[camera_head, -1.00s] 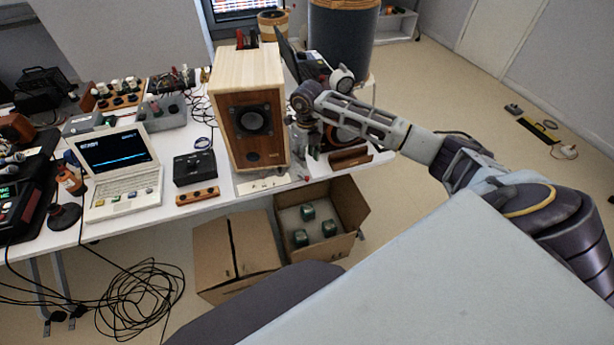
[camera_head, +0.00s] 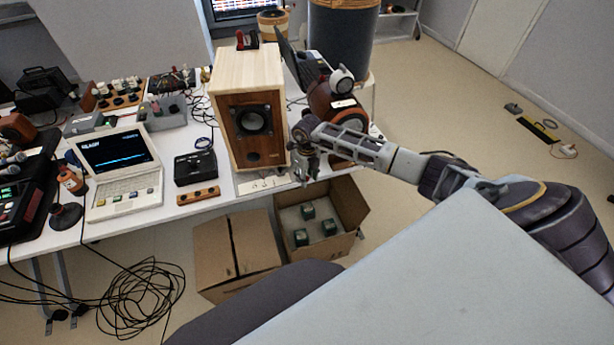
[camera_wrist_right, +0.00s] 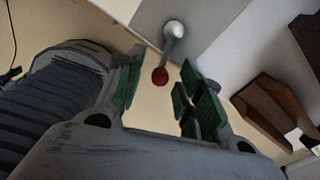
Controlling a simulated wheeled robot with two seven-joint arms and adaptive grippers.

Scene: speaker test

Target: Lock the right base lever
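The wooden speaker (camera_head: 249,110) stands upright on a pale base plate (camera_head: 258,186) at the table's front edge. In the right wrist view, a metal lever (camera_wrist_right: 169,45) with a round silver end and a red tip (camera_wrist_right: 160,76) projects from a grey surface. My right gripper (camera_head: 306,178) is at the speaker's lower right, by the table edge, and hides that part of the base in the head view. In the wrist view its green-padded fingers (camera_wrist_right: 163,88) are apart, with the red tip between them; contact is not visible. My left gripper is out of view.
An open cardboard box (camera_head: 350,205) with several dark green blocks is on the floor below my right gripper. A brown wooden piece (camera_wrist_right: 270,108) lies to the right in the wrist view. A white laptop (camera_head: 125,190) and a black box (camera_head: 195,168) stand left of the speaker.

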